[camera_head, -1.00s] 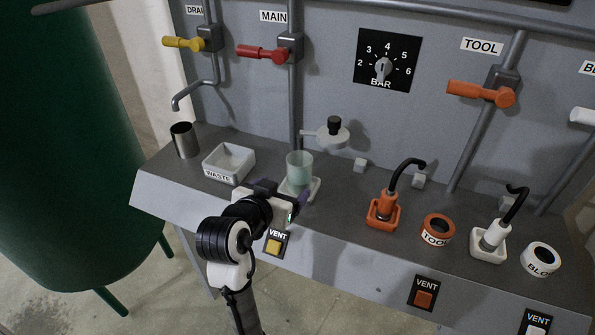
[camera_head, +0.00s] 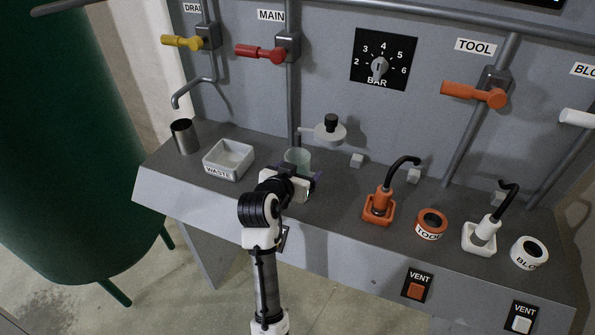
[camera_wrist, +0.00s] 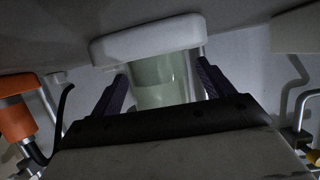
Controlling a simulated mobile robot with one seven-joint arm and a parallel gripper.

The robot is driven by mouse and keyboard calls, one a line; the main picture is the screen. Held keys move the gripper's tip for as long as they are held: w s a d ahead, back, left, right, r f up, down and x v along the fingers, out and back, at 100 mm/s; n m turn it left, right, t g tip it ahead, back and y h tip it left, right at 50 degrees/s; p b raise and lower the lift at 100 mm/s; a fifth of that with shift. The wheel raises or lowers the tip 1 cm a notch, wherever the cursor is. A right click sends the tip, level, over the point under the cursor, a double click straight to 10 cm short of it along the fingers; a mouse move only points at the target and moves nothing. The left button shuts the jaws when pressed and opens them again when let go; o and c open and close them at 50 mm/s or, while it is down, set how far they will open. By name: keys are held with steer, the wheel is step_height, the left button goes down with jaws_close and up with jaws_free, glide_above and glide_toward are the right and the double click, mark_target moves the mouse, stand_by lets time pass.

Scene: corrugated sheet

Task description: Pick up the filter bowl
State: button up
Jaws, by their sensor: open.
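The filter bowl (camera_head: 298,158) is a translucent pale green cup standing upright on the bench below the grey filter head (camera_head: 330,131). My gripper (camera_head: 302,177) is directly in front of it in the head view and hides its lower part and most of its white holder. In the wrist view the bowl (camera_wrist: 160,82) lies between the two dark purple fingers of my open gripper (camera_wrist: 160,88), one on each side. The white holder (camera_wrist: 145,42) shows at the bowl's end. I cannot tell whether either finger touches the bowl.
A white WASTE tray (camera_head: 228,161) and a metal cup (camera_head: 185,137) stand to the left. An orange tool in its holder (camera_head: 379,207), an orange TOOL ring (camera_head: 431,223), a white tool (camera_head: 483,236) and a white ring (camera_head: 529,252) stand to the right. A wall panel with valves rises behind.

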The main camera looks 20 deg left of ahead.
steer(key=shift+c, duration=0.4)
steer(key=c, duration=1.1)
steer(key=shift+r, duration=0.25)
